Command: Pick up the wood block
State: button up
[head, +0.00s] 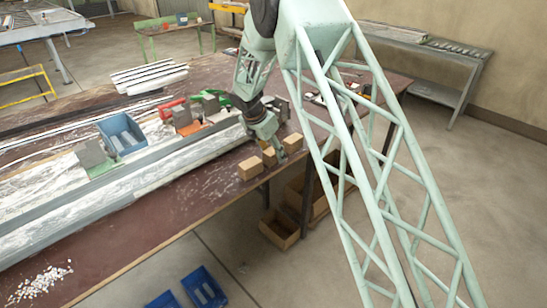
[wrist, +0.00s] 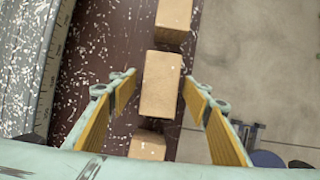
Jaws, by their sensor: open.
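Three light-brown wood blocks sit in a row near the edge of the bench. In the head view they are the front-left block (head: 250,169), the middle block (head: 269,157) and the far-right block (head: 293,143). My gripper (head: 274,150) is at the middle block, partly covering it. In the wrist view my gripper (wrist: 160,82) is open, with one yellow-padded finger on each side of the middle block (wrist: 161,85). Gaps show on both sides of it. Another block (wrist: 174,16) is at the top and one (wrist: 147,145) at the bottom.
The brown bench (head: 185,208) carries a long grey rail (head: 100,184), a blue bin (head: 122,134) and several clamps to the left of the blocks. Two blue bins (head: 203,287) and a wooden crate (head: 279,229) are on the floor. The front bench surface is mostly clear.

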jog(key=shift+w+d+f, duration=0.1)
jog(key=shift+w+f, duration=0.05)
jog(key=shift+f, duration=0.35)
jog(key=shift+c, duration=0.3)
jog(key=c, duration=1)
jog(key=shift+o, duration=0.2)
jog(key=shift+r, duration=0.2)
jog(key=shift+r+p, duration=0.85)
jog(key=shift+r, duration=4)
